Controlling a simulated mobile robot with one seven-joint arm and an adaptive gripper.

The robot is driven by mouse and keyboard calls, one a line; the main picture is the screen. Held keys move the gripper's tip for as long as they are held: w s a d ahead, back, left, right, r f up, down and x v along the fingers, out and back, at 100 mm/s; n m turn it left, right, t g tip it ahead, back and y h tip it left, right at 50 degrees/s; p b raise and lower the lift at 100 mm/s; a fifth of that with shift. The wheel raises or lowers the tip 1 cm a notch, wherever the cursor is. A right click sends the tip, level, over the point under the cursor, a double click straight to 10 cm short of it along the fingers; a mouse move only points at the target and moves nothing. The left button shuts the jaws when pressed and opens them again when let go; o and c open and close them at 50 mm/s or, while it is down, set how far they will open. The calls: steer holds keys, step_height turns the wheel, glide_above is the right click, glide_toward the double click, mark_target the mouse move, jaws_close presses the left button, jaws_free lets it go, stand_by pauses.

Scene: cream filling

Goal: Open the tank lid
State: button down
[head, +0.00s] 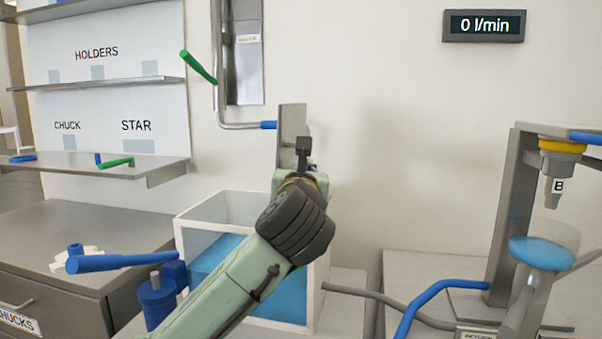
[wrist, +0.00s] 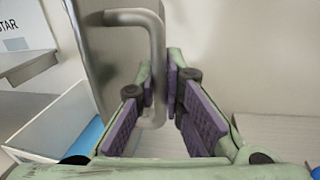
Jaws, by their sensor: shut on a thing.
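The tank (head: 310,285) is a white-edged, clear-walled box with blue liquid inside, at the lower middle of the head view. It also shows at the left of the wrist view (wrist: 40,128). Its lid (head: 292,122) is a grey metal plate standing steeply upright above the tank's back right part. The lid fills the upper middle of the wrist view (wrist: 100,60), with a bent metal handle (wrist: 157,50). My gripper (wrist: 160,85) is shut on this handle between its purple pads. In the head view my gripper (head: 303,150) is partly hidden by my wrist.
Shelves (head: 105,165) with green and blue parts are at left, above a grey cabinet (head: 80,235). A blue-handled valve (head: 115,262) stands left of the tank. A pipe with a green lever (head: 198,66) is on the wall behind. A filling stand (head: 515,210) is at right.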

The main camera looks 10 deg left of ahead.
steer(key=c, duration=2)
jaws_free()
steer(key=shift+d+f, duration=0.2)
steer(key=shift+d, duration=0.2)
steer(key=shift+o, duration=0.2)
steer(key=s+d, duration=0.1)
steer(key=s, duration=1.1)
steer(key=shift+d, duration=0.25)
